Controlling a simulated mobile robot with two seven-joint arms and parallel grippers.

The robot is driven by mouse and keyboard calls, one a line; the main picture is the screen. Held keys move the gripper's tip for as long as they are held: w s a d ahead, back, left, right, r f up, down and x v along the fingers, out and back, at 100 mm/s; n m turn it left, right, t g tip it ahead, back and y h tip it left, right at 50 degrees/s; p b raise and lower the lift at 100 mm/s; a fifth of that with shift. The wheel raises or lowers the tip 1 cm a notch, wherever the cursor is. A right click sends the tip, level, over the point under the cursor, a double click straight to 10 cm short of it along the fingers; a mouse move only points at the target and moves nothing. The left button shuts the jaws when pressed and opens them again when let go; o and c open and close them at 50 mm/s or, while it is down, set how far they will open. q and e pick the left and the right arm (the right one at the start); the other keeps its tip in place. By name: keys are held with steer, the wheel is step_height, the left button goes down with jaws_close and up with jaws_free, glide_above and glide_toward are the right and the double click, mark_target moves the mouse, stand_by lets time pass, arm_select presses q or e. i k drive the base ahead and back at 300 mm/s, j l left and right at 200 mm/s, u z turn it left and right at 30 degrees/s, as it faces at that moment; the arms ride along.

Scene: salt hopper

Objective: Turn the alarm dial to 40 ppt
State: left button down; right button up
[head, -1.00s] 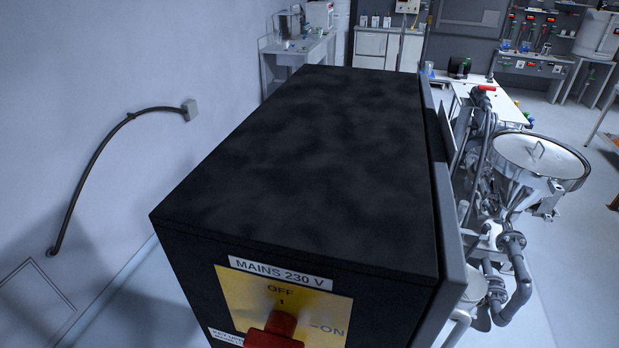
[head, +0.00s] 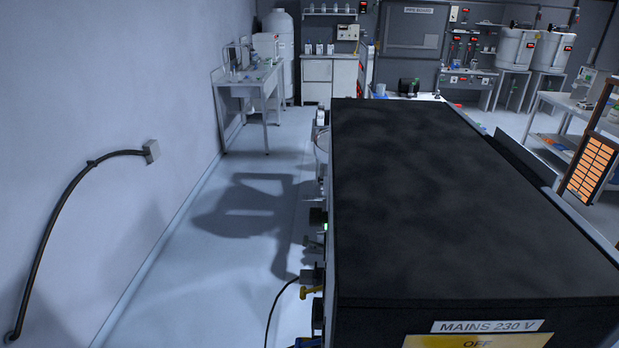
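I cannot make out an alarm dial or any ppt scale in the head view. A small beige wall box (head: 348,32) with controls hangs on the far wall, too small to read. Another small unit with a red display (head: 363,7) is just right of it. Neither of my grippers is in view, so what they hold is hidden.
A large black cabinet (head: 450,200) marked MAINS 230 V stands close in front, with fittings along its left side. Open floor (head: 170,270) lies between it and the left wall. A bench (head: 247,85) and a white cupboard (head: 330,80) stand farther back.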

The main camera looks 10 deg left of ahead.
mark_target(316, 218)
steer(key=j+z, duration=0.2)
steer(key=j, duration=0.25)
steer(key=k+j+z, duration=0.2)
steer(key=j, duration=0.25)
steer(key=i+j+z, duration=0.6)
steer(key=j+z, duration=0.25)
steer(key=i+j+z, duration=0.2)
steer(key=j+z, duration=0.25)
steer(key=j, duration=0.15)
steer(key=i+j+z, duration=0.1)
steer(key=j+z, duration=0.3)
steer(key=j, duration=0.25)
steer(key=j+z, duration=0.45)
steer(key=j, duration=0.15)
steer(key=k+j+z, duration=0.15)
steer(key=j+z, duration=0.25)
steer(key=j, duration=0.25)
